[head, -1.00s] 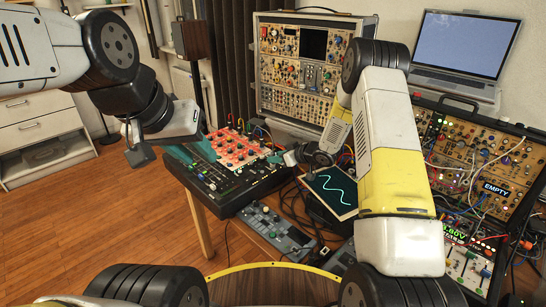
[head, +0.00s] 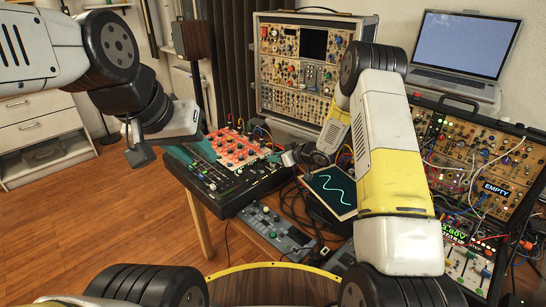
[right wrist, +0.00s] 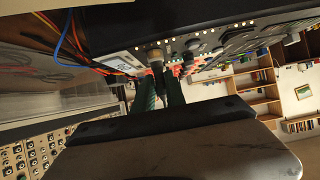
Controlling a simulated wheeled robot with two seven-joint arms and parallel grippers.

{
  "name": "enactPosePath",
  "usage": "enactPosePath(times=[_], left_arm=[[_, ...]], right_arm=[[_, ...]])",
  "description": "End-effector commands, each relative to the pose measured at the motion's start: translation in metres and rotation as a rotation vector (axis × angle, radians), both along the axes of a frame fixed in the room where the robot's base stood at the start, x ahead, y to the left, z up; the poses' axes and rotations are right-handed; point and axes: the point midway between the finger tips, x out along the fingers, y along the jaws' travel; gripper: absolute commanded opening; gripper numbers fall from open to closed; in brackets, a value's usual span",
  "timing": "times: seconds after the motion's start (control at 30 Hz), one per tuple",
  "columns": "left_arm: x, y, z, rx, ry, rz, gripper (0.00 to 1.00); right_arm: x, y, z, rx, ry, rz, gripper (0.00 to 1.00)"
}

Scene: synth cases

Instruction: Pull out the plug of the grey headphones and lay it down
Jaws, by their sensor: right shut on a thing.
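My right gripper (right wrist: 160,78) is shut, its two green fingers on a small greyish plug (right wrist: 156,56) in the right wrist view. The plug is at the edge of a dark device with knobs; whether it sits in a socket I cannot tell. In the head view my right gripper (head: 277,158) is at the right edge of the mixer with a red panel (head: 240,148), and its fingertips are hardly visible. The grey headphones cannot be made out. My left gripper (head: 178,152) hangs over the mixer's left side; its finger gap is unclear.
A small screen with a wave (head: 333,190) stands right of the mixer, among cables. A grey keypad device (head: 275,233) lies in front. Modular synth racks (head: 300,70) stand behind, another (head: 470,170) at right, with a laptop (head: 460,55) behind it. Wooden floor is clear at left.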

Motion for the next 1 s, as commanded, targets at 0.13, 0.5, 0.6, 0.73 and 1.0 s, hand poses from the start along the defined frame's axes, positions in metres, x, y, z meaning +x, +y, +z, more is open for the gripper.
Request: enactPosePath(times=[0.13,0.5,0.6,0.73,1.0], left_arm=[[0.0,0.0,0.0,0.0,0.0,0.0,0.35],[0.0,0.0,0.0,0.0,0.0,0.0,0.35],[0.0,0.0,0.0,0.0,0.0,0.0,0.35],[0.0,0.0,0.0,0.0,0.0,0.0,0.35],[0.0,0.0,0.0,0.0,0.0,0.0,0.35]], right_arm=[[0.001,0.0,0.005,0.002,-0.003,0.0,0.0],[0.001,0.0,0.016,0.002,-0.002,0.0,0.0],[0.001,0.0,0.019,0.001,-0.002,-0.001,0.0],[0.001,0.0,0.022,0.001,-0.002,-0.001,0.0],[0.001,0.0,0.031,0.002,-0.003,0.0,0.0]])
